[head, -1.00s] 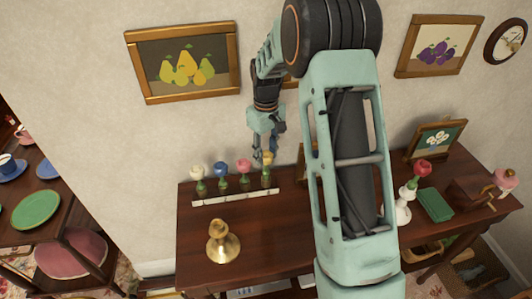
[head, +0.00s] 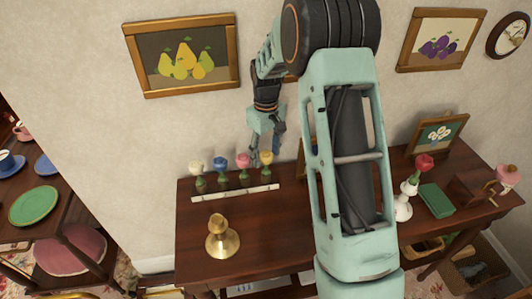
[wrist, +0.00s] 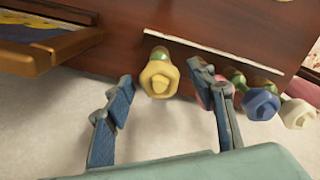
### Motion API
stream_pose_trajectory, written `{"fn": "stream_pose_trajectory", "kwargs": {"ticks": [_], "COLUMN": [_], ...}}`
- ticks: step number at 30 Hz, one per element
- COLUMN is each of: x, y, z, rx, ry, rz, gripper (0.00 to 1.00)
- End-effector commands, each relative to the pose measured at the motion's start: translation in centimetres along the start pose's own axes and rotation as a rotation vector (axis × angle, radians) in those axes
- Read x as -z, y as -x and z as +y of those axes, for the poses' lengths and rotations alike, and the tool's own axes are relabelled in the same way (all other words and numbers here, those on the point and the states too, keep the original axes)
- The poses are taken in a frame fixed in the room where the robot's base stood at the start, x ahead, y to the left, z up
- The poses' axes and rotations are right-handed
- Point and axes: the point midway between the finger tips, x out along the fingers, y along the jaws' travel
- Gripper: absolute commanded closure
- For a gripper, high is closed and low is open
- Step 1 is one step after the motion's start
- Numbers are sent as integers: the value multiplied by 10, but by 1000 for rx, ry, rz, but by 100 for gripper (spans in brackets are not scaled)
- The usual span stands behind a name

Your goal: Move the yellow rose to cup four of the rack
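The yellow rose (head: 266,158) stands upright at the right end of the row in the white rack (head: 235,193). White (head: 196,169), blue (head: 220,164) and pink (head: 243,160) roses stand to its left. Green stems or cups show below the flowers. My gripper (head: 266,147) is just above and behind the yellow rose. In the wrist view my gripper (wrist: 163,80) is open and empty, one finger on each side of the yellow rose (wrist: 159,78), with a gap to both. The right finger partly hides the pink rose (wrist: 222,90).
A brass candlestick (head: 222,238) stands in front of the rack on the dark wooden table (head: 275,230). A red rose (head: 424,164) in a white holder, a green box (head: 436,200) and a framed picture (head: 437,134) are on the right. The wall is close behind.

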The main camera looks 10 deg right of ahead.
Motion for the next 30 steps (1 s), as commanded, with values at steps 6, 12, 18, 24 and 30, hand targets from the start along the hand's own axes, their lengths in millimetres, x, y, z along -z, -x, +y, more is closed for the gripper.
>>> {"fn": "stream_pose_trajectory", "kwargs": {"ticks": [6, 12, 18, 24, 30], "x": [0, 1, 1, 1, 0], "y": [0, 12, 53, 93, 116], "z": [0, 0, 1, 1, 0], "rx": [0, -2, -3, -2, -1], "ry": [0, 0, 0, 0, 0], "rz": [0, 3, 5, 4, 2], "gripper": [47, 47, 47, 47, 47]}}
